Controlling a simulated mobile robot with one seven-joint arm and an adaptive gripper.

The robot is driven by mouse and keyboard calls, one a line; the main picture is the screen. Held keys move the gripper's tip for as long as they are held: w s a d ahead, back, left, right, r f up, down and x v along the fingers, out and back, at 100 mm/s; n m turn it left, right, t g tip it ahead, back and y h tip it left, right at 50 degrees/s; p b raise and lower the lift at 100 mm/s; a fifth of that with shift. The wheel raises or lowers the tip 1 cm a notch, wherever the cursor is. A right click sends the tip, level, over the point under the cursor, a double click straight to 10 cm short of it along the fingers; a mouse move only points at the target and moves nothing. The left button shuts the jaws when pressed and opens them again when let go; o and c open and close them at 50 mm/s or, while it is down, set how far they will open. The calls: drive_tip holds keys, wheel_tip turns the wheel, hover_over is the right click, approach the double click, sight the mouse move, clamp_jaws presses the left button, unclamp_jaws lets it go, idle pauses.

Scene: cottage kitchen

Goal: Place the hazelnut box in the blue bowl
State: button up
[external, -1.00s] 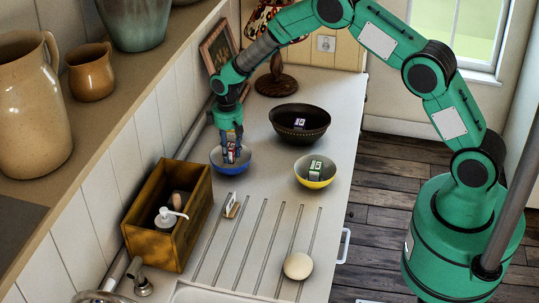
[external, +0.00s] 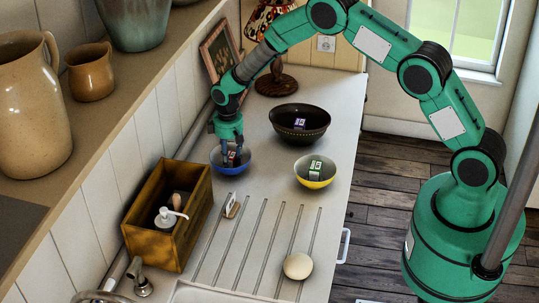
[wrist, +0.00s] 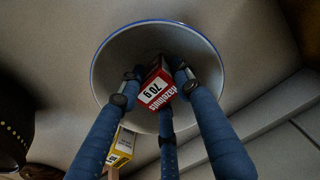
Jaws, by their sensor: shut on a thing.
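The hazelnut box (wrist: 157,88) is red and white with "hazelnuts 70 g" lettering. It shows small between my gripper's fingers in the external view (external: 236,157). My gripper (wrist: 155,85) has its blue-grey fingers closed around the box. In the external view my gripper (external: 231,157) points down into the blue bowl (external: 228,169). In the wrist view the box appears within the rim of the bowl (wrist: 97,58). The fingers partly cover the box, and I cannot tell whether it touches the bowl's bottom.
A dark bowl (external: 312,121) and a yellow bowl (external: 316,182) to the right each hold a small box. A wooden crate (external: 160,247) with a pump bottle stands front left.

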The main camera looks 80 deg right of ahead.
sight(229, 155)
drive_tip(key=o, duration=0.9)
drive_tip(key=shift+f, duration=0.15)
drive_tip(key=shift+r, duration=0.2)
wheel_tip(229, 155, up, 12)
drive_tip(key=shift+b, duration=0.5)
